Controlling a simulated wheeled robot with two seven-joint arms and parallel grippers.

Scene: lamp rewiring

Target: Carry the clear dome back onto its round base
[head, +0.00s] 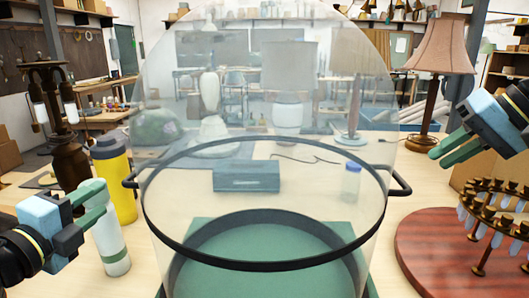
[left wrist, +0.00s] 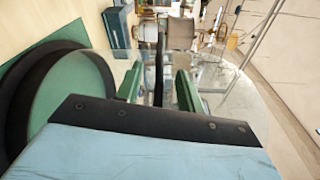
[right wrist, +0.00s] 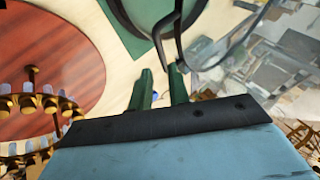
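The large clear dome (head: 265,100) with a black band stands upright in the middle of the head view. The round base (head: 262,215), a dark ring around green, shows through and below it. I cannot tell whether the dome's lower edge touches the base. Black handles stick out at the dome's left (head: 129,181) and right (head: 405,184). My left gripper (head: 97,203) is open and empty, left of the left handle; in the left wrist view that handle (left wrist: 159,60) lines up between the fingertips. My right gripper (head: 440,149) is open and empty, up and right of the right handle (right wrist: 163,52).
A yellow bottle (head: 115,185) and a pale green-white bottle (head: 110,240) stand close to my left gripper. A red-brown round board (head: 425,245) with a brass tiered fixture is below my right gripper. A lamp (head: 437,60) stands behind. A teal box (head: 246,176) shows through the dome.

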